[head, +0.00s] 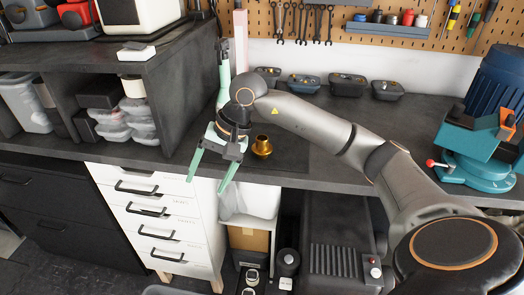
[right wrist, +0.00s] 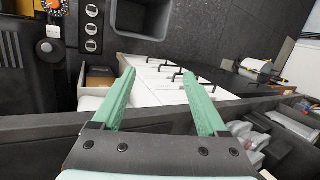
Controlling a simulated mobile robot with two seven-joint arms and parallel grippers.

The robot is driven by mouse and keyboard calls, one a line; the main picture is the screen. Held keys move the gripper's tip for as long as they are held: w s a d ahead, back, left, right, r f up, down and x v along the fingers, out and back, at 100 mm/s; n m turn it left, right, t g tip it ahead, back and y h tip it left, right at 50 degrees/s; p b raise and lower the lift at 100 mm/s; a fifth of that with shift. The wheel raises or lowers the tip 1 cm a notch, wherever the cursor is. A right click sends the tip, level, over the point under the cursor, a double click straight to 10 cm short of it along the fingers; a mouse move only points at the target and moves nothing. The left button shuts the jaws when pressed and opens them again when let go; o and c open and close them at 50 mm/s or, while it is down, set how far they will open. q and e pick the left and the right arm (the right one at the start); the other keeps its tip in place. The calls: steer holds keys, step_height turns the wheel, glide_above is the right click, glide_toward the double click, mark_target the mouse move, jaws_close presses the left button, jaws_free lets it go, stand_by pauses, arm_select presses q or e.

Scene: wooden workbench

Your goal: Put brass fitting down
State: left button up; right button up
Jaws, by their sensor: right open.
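The brass fitting (head: 262,146) is a small gold-coloured piece standing on the dark workbench top (head: 330,160), near the front edge. My right gripper (head: 207,186) is just left of it in the head view, with its green fingers spread apart and pointing down past the bench edge. The fitting is outside the fingers. In the right wrist view the open fingers (right wrist: 160,100) have nothing between them, and the fitting does not show. My left gripper is not in view.
A teal vise (head: 478,150) stands at the right of the bench. Small dark bins (head: 305,84) line the back wall. Shelves with clear boxes (head: 128,118) stand at left. White drawers (head: 157,215) are below the bench edge. Bench right of the fitting is partly clear.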

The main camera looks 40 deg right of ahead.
mark_target(263, 140)
steer(key=d+r+n+t+h, duration=0.1)
steer(key=d+r+h, duration=0.3)
steer(key=d, duration=0.4)
steer(key=d+r+h, duration=0.3)
steer(key=d+r, duration=0.1)
steer(key=d, duration=0.5)
steer(key=x, duration=0.6)
steer(key=shift+s+a+b, duration=0.1)
steer(key=shift+a+b, duration=0.05)
steer(key=shift+b, duration=0.25)
steer(key=x, duration=0.6)
steer(key=shift+a+f, duration=0.1)
steer(key=shift+f, duration=0.15)
steer(key=shift+r, duration=0.1)
jaws_close()
